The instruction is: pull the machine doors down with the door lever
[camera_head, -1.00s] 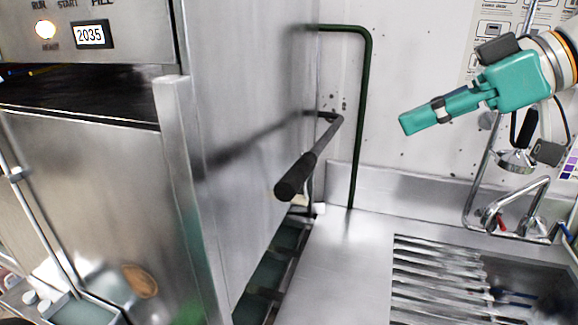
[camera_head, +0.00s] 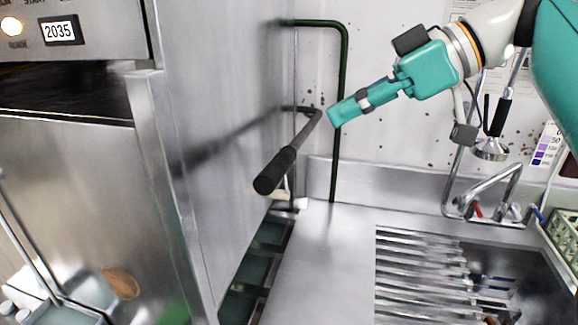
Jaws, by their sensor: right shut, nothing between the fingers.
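The door lever (camera_head: 287,155) sticks out from the right side of the steel machine, with a dark grip at its near end. The machine (camera_head: 215,120) fills the left of the view, with a dark opening (camera_head: 65,92) across its front above a steel panel. My right gripper (camera_head: 338,115) is teal, shut and empty. It appears just right of the lever's bent far end, pointing left and slightly down. I cannot tell whether it touches the lever. My left gripper is not in view.
A dark green pipe (camera_head: 342,100) runs down the back wall behind the gripper. A sink with slatted rack (camera_head: 420,270), taps (camera_head: 490,200) and a hanging sprayer (camera_head: 492,148) stand at right. A green crate (camera_head: 565,240) is at the right edge. The steel counter (camera_head: 325,260) is clear.

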